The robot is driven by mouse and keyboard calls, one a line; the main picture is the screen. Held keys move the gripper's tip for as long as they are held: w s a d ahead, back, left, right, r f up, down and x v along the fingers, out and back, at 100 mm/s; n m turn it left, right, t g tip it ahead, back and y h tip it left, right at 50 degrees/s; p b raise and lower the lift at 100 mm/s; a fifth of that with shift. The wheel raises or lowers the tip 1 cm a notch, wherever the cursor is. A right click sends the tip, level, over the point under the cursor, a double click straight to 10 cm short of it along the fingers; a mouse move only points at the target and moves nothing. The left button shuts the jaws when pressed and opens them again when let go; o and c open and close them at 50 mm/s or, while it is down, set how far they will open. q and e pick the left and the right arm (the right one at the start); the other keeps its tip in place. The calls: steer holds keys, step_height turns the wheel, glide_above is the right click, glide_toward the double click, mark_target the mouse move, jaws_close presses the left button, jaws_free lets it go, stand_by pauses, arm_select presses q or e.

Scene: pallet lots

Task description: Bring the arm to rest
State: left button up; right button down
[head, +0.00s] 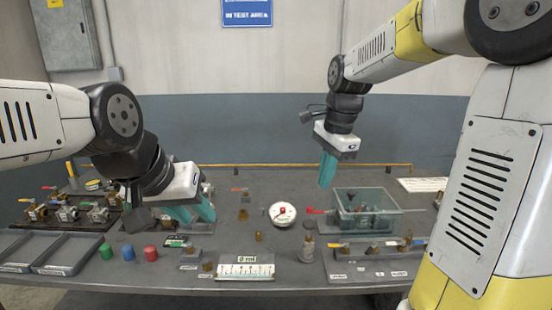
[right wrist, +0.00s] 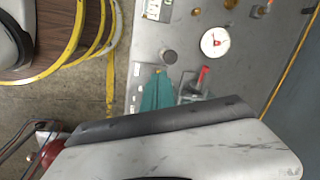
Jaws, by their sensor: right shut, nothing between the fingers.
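My right gripper (head: 326,183) hangs above the back of the table, left of the clear bin, with its teal fingers pointing down. It is shut and empty; its teal fingers also show in the right wrist view (right wrist: 157,92). My left gripper (head: 190,213) is low over the left middle of the table. Its two teal fingers stand apart, and I see nothing between them. The table just behind and under my left gripper is partly hidden.
A clear bin (head: 392,217) with fittings stands at the right. A round white gauge (head: 283,214) lies mid-table. Grey trays (head: 70,265) and a dark board of valves (head: 112,218) are at the left. Green, blue and red caps (head: 128,253) stand at the front. A yellow rail (head: 290,165) runs along the back.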

steer(key=s+d+r+n+t, duration=0.1)
steer(key=s+n+t, duration=0.3)
steer(key=s+n, duration=0.9)
steer(key=s, duration=0.3)
steer(key=shift+s+d+r+n+t+y, duration=0.15)
steer(key=shift+s+d+n+t+y, duration=0.1)
steer(key=shift+s+n+t+y, duration=0.15)
